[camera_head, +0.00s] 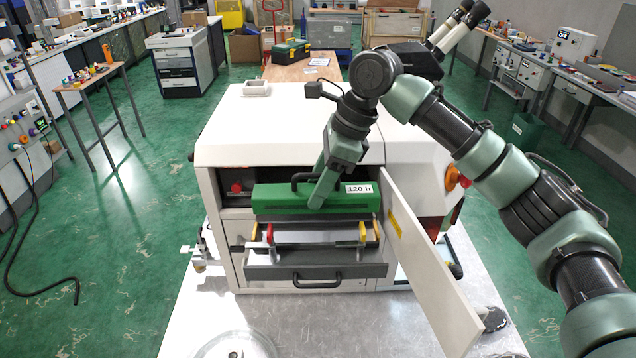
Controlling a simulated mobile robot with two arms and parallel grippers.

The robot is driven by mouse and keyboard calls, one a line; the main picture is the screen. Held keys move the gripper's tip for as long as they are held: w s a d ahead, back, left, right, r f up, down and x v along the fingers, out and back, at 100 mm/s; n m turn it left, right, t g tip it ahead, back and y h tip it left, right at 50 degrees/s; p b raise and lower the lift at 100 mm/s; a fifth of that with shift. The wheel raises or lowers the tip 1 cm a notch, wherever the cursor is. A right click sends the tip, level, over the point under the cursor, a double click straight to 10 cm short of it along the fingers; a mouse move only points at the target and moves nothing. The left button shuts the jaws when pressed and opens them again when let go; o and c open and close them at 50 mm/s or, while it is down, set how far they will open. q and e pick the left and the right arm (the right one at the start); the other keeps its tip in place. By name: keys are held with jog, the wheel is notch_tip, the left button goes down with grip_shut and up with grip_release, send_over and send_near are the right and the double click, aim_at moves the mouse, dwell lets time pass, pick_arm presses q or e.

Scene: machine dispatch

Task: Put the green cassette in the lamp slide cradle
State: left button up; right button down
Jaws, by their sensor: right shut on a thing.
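The green cassette (275,200) has a black handle on top and a white "120 h" label at its right end. It is at the front opening of the white machine, above the slide cradle. The slide cradle (312,271) is a pulled-out grey drawer with a black front handle, a cross bar, and red and yellow clamps. My right gripper (319,196) comes down from above and is shut on the cassette at its handle; the arm hides part of the handle. I cannot tell whether the cassette touches the cradle. My left gripper is not in view.
The white machine (270,130) has its front door (425,260) swung open on the right, close to the drawer. A red knob shows inside the opening at left. A round clear dish (235,345) lies on the pale front surface. Benches line both sides.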

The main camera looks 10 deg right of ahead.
jog(key=shift+w+f, duration=0.15)
jog(key=shift+f, duration=1.1)
notch_tip(320, 180, down, 2)
jog(key=shift+f, duration=0.1)
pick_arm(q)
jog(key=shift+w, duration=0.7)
pick_arm(e)
jog(key=shift+f, duration=0.6)
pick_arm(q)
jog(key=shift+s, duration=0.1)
pick_arm(e)
jog(key=shift+f, duration=1.5)
jog(key=c, duration=0.6)
grip_release()
jog(key=shift+c, duration=0.2)
jog(key=shift+f, duration=0.1)
